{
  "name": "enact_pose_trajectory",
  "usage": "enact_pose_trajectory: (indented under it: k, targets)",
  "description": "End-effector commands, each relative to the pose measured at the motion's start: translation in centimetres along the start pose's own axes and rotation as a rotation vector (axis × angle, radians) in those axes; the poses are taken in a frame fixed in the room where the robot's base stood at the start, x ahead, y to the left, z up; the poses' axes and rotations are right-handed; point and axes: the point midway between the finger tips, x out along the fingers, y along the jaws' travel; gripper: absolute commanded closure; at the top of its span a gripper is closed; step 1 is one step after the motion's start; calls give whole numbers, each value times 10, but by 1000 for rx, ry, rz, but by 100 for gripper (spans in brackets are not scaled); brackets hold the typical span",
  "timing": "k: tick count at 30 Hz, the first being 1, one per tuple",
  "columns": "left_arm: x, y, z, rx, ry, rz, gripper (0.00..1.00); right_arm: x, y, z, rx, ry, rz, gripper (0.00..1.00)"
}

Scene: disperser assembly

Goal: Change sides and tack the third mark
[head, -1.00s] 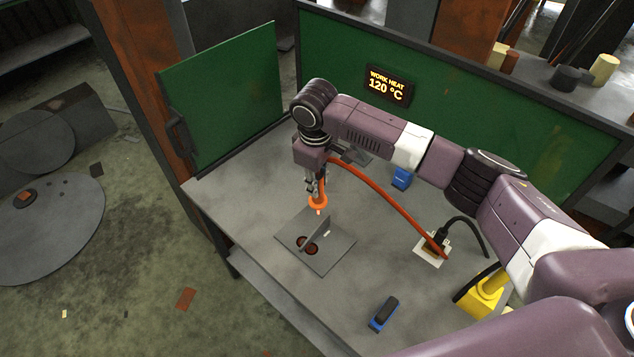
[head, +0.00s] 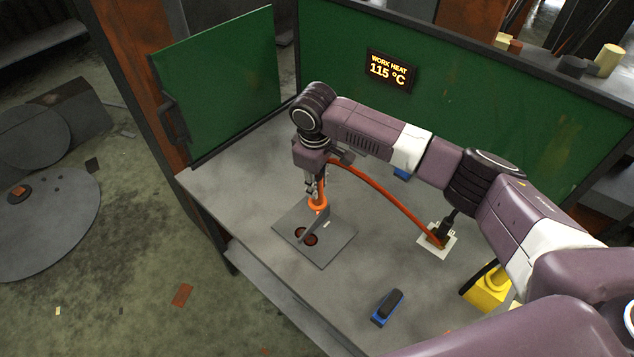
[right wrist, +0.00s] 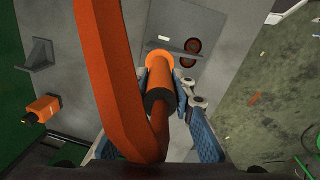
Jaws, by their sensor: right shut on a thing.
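My right gripper (head: 314,190) is shut on an orange torch (head: 318,204), held pointing down. It also shows in the right wrist view, with its blue fingers on both sides of the torch (right wrist: 160,80). Below lies a flat grey plate (head: 335,245) with a thin upright plate (head: 314,224) standing on it. Two dark red round marks (head: 306,236) lie on the near side of the upright plate. A small white strip (head: 327,224) shows on its other side. The torch is at the upright plate's far end; contact of its tip is hidden. My left gripper is not in view.
A thick orange hose (head: 385,193) runs from the torch to a white-based socket (head: 436,240). A blue and black tool (head: 387,307) and a yellow object (head: 488,289) stand nearer. A display (head: 388,71) on the green panel reads WORK HEAT 115 °C. The table's left part is clear.

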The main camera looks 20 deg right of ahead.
Motion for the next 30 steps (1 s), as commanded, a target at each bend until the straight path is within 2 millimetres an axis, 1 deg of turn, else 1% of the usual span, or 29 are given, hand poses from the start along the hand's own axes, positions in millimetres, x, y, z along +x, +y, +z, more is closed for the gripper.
enact_pose_trajectory:
  k: [11, 30]
  targets:
    - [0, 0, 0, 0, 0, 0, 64, -1, 0, -1, 0, 2, 1, 100]
    - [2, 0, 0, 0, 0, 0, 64, 8, -1, -1, 0, 3, 1, 100]
